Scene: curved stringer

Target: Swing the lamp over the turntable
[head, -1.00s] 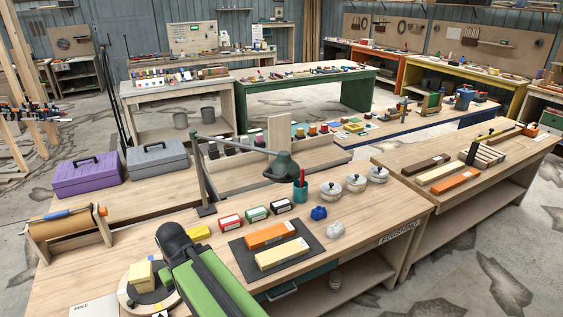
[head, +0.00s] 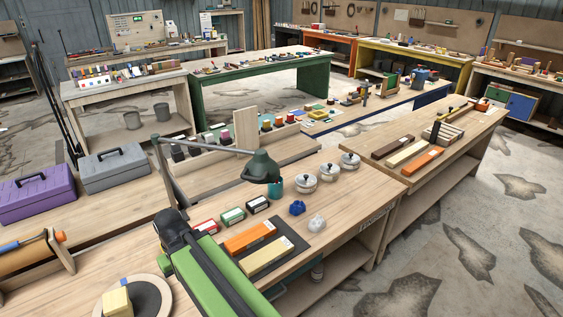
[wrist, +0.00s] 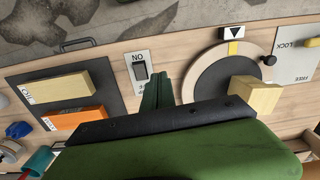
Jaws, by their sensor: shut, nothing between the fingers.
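The lamp (head: 262,168) has a dark green shade on a jointed arm from a post (head: 170,178). Its shade hangs near the cup and jars, to the right of and well beyond the turntable (head: 165,290). The turntable is a pale-rimmed disc with a dark middle and a yellow block (head: 117,300) on it. In the wrist view the turntable (wrist: 190,85) and block (wrist: 258,92) lie right of my gripper (wrist: 157,72). My gripper's green fingers are together and empty, above the bench beside a switch plate. The lamp is not clearly seen in the wrist view.
A FREE/LOCK plate (wrist: 297,62) lies beside the turntable. A dark mat with an orange and a yellow block (head: 265,258), small boxes (head: 232,216) and lidded jars (head: 327,171) crowd the bench. Toolboxes (head: 112,166) stand at the left.

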